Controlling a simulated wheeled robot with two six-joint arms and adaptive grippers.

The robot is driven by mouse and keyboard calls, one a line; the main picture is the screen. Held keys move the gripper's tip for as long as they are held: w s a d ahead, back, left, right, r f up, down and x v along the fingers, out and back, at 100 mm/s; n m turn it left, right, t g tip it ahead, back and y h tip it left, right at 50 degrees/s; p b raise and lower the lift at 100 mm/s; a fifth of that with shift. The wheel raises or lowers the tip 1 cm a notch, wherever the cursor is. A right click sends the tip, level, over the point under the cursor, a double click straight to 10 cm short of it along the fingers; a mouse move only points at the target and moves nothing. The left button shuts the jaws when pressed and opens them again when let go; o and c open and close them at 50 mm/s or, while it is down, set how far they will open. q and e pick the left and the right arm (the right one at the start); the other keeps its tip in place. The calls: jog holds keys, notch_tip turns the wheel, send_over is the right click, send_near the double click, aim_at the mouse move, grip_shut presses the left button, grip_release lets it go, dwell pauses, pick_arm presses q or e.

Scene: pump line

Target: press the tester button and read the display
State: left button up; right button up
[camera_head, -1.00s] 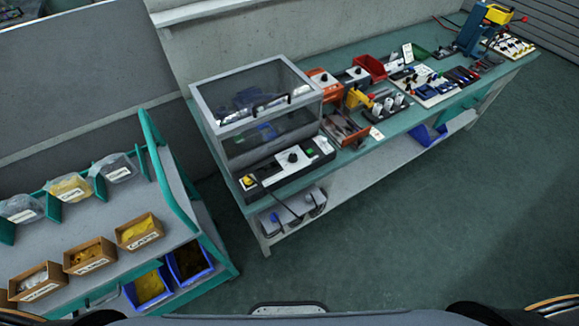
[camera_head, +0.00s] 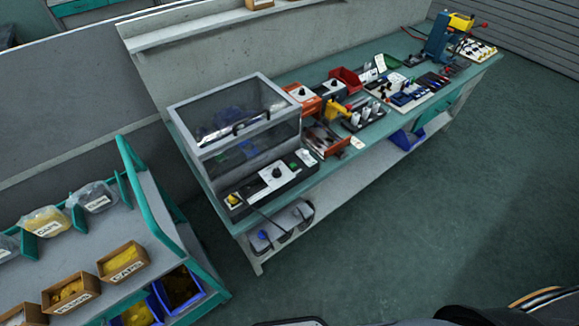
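The tester (camera_head: 235,125) is a grey-framed box with a clear lid, standing at the near left end of the teal workbench (camera_head: 385,133). Its front control panel (camera_head: 271,178) is black and white with a dark knob (camera_head: 276,172), a green button (camera_head: 295,165) and a yellow part (camera_head: 233,199) at the left end. A display cannot be made out at this size. Neither of my grippers is in view.
A teal-framed rack on the left holds cardboard bins (camera_head: 122,262), clear bags and blue bins (camera_head: 178,290). Orange devices (camera_head: 303,98), a red bin (camera_head: 346,78) and a blue press (camera_head: 437,40) stand along the bench. The green floor (camera_head: 400,235) in front is clear.

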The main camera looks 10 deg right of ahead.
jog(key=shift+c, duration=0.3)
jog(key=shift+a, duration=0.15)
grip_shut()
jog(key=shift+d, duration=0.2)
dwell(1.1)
